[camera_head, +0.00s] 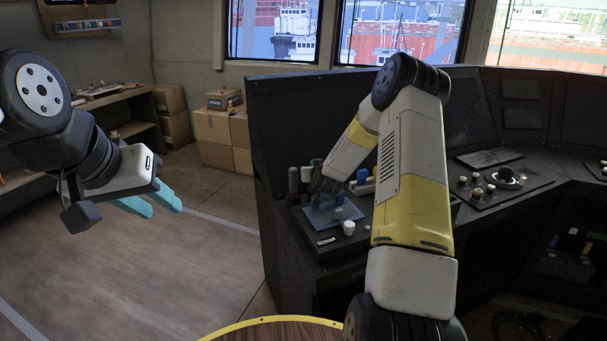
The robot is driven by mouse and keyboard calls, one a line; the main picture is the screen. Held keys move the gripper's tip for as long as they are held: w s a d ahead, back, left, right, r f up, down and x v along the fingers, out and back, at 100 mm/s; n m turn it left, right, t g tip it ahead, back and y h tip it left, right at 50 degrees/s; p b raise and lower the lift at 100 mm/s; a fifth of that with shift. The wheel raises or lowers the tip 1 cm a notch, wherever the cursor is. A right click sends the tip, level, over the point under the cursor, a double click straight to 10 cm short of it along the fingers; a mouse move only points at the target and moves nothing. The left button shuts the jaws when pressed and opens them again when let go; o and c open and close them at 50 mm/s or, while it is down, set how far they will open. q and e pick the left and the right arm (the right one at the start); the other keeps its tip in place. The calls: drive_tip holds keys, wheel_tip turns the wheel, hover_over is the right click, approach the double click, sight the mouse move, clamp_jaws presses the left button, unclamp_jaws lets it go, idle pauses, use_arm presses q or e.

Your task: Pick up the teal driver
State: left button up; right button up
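My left gripper (150,203) hangs over the floor at the left, away from the console. Its two teal fingers are apart, with nothing seen between them. My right arm reaches across the middle to the console, and its dark gripper (322,186) points down among small items there. Whether it is shut, or on what, is too small and dark to tell.
A blue translucent mat (335,215) lies on the console (300,255), with a white knob (348,228) at its front. Blue (362,175) and dark (293,180) upright items stand nearby. Cardboard boxes (212,127) sit behind. The floor at left is clear.

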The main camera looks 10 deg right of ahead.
drive_tip(key=shift+w, duration=0.15)
clamp_jaws()
wheel_tip(320, 180, up, 10)
drive_tip(key=c, duration=0.7)
unclamp_jaws()
clamp_jaws()
